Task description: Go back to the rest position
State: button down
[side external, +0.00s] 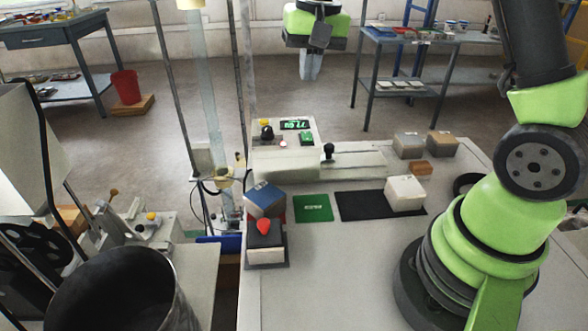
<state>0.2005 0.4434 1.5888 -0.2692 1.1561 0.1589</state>
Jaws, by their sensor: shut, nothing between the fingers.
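My gripper (311,66) hangs at the top middle of the side external view, below my green wrist. It points down, its fingers are together and it holds nothing. It is high up and apart from everything on the worktable (340,270). On the worktable, a white block (405,190) sits on the right part of a black mat (362,205). A green pad (313,208) lies left of the mat. A blue-topped block (264,198) sits tilted at the left edge, behind a grey block with a red piece (263,227) on top.
A control box with a display (295,125) and a slide with a black knob (329,152) stand at the table's back. Two grey and tan blocks (409,145) are at the back right. A vertical column machine (208,90) stands at left. The table's front middle is clear.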

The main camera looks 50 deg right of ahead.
jog(key=s+a+r+n+t+y, duration=0.1)
jog(key=s+a+r+n+t, duration=0.1)
jog(key=s, duration=0.8)
jog(key=s+a+r+n+t, duration=0.2)
jog(key=s+a+r+t, duration=0.1)
jog(key=s+a+r, duration=0.2)
jog(key=s+a, duration=0.2)
jog(key=s, duration=0.2)
jog(key=shift+s+t+y, duration=0.35)
jog(key=shift+t+y, duration=0.05)
jog(key=shift+r, duration=0.1)
